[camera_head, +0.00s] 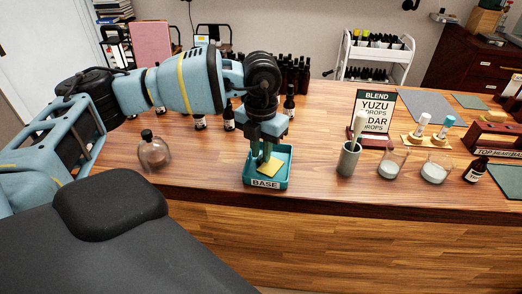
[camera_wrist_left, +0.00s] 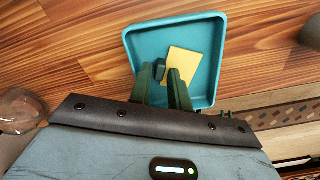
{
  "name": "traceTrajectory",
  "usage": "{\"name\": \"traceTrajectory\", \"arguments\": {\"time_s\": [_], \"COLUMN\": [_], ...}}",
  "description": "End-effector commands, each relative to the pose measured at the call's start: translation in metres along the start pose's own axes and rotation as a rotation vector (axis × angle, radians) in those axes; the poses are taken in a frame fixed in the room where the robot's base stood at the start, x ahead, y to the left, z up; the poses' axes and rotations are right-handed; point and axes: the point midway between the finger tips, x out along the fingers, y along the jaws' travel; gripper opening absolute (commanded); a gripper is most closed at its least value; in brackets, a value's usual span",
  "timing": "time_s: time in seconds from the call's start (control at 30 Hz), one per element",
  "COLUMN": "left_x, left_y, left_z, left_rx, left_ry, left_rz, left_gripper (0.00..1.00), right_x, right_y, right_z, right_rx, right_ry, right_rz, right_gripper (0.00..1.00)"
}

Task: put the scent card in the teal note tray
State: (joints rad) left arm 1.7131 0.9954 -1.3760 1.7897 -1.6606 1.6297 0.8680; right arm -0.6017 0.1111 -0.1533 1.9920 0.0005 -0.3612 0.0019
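The scent card is a small yellow card (camera_head: 270,168) inside the teal note tray (camera_head: 287,171), which has a "BASE" label on its front. In the left wrist view the card (camera_wrist_left: 186,61) lies in the right part of the tray (camera_wrist_left: 215,50), apparently flat on its floor. My left gripper (camera_head: 262,154) points down into the tray, just over the card. In the left wrist view its two dark fingers (camera_wrist_left: 167,73) stand apart with a gap between them. The right fingertip overlaps the card's lower left edge. My right gripper is not in view.
A grey cup (camera_head: 348,160) with a stick, two glass beakers (camera_head: 390,164) and a "BLEND" sign (camera_head: 376,110) stand right of the tray. A round glass bottle (camera_head: 154,153) stands to the left. Dark bottles (camera_head: 290,104) stand behind. The counter's front edge is close.

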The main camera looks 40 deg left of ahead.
Motion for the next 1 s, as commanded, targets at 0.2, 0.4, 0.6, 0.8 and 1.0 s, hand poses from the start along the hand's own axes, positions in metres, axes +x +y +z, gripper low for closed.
{"name": "traceTrajectory", "arguments": {"time_s": [0.2, 0.4, 0.6, 0.8, 1.0], "left_x": [-0.038, -0.078, -0.106, -0.117, -0.117], "left_y": [-0.001, -0.001, -0.001, 0.0, 0.0], "left_z": [0.001, 0.001, 0.001, 0.0, 0.0], "left_rx": [0.001, 0.0, 0.001, 0.001, 0.001], "left_ry": [-0.006, -0.004, -0.002, 0.0, 0.0], "left_rz": [-0.002, -0.002, -0.001, 0.0, 0.0], "left_gripper": [0.19, 0.19, 0.19, 0.19, 0.19], "right_x": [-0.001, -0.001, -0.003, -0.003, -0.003], "right_y": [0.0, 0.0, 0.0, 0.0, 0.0], "right_z": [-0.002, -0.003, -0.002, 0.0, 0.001], "right_rx": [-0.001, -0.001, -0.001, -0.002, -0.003], "right_ry": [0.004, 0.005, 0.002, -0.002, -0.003], "right_rz": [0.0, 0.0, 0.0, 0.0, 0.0], "right_gripper": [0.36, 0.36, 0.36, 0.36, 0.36]}}
